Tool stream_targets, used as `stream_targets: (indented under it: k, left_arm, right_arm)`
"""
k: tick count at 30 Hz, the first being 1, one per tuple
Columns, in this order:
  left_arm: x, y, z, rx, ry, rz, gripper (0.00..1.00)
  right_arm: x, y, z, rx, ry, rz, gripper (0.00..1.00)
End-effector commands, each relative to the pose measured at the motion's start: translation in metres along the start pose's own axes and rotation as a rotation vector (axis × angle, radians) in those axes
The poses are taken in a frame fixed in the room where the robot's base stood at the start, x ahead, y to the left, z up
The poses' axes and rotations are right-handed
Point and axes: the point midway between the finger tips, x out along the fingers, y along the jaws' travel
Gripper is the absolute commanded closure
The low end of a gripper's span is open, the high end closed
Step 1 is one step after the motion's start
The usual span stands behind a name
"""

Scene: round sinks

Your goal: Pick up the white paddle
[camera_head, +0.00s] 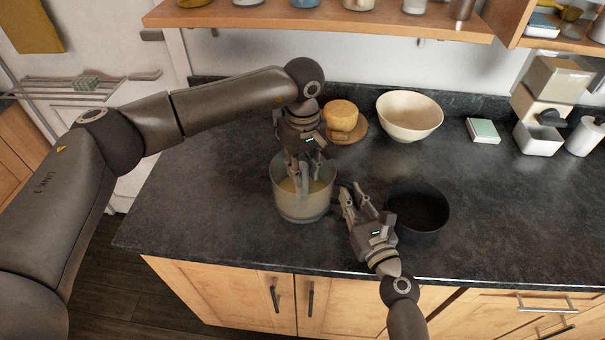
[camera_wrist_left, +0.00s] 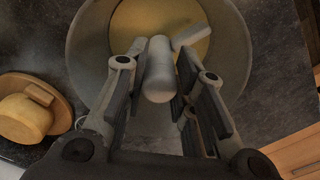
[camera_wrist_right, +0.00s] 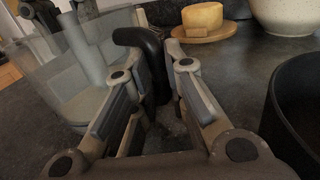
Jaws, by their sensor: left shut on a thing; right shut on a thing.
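The white paddle (camera_wrist_left: 160,72) stands in a clear container (camera_head: 302,212) with yellowish contents. In the left wrist view its rounded handle end lies between my left fingers, and a pale piece (camera_wrist_left: 190,36) shows lower in the container. My left gripper (camera_head: 305,185) points down into the container and is shut on the paddle. My right gripper (camera_head: 357,200) is at the container's right side, shut on a black curved handle (camera_wrist_right: 142,42). This handle appears to belong to the container; its lower end is hidden between the fingers.
A dark round pot (camera_head: 432,230) stands close to the right of my right gripper. Behind are a cheese (camera_head: 341,115) on a wooden board (camera_head: 357,133), a cream bowl (camera_head: 409,112) and a small box (camera_head: 483,131). A shelf (camera_head: 330,18) hangs above. The counter's left part is clear.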

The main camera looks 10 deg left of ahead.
Motion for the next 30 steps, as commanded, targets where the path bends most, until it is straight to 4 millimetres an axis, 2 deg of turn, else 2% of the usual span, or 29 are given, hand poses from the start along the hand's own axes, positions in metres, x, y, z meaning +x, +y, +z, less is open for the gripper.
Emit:
stream_targets:
  k: [1,18,30]
  left_arm:
    - [-0.007,0.000,-0.001,0.000,0.001,0.001,0.99]
    - [-0.088,0.001,0.000,0.000,0.001,0.002,0.99]
    - [-0.130,0.000,0.000,0.000,0.000,0.001,0.99]
  right_arm:
    - [-0.002,0.001,-0.008,-0.003,0.015,0.002,1.00]
    - [-0.002,0.001,-0.008,-0.003,0.015,0.003,1.00]
    - [-0.002,0.001,-0.008,-0.003,0.015,0.003,1.00]
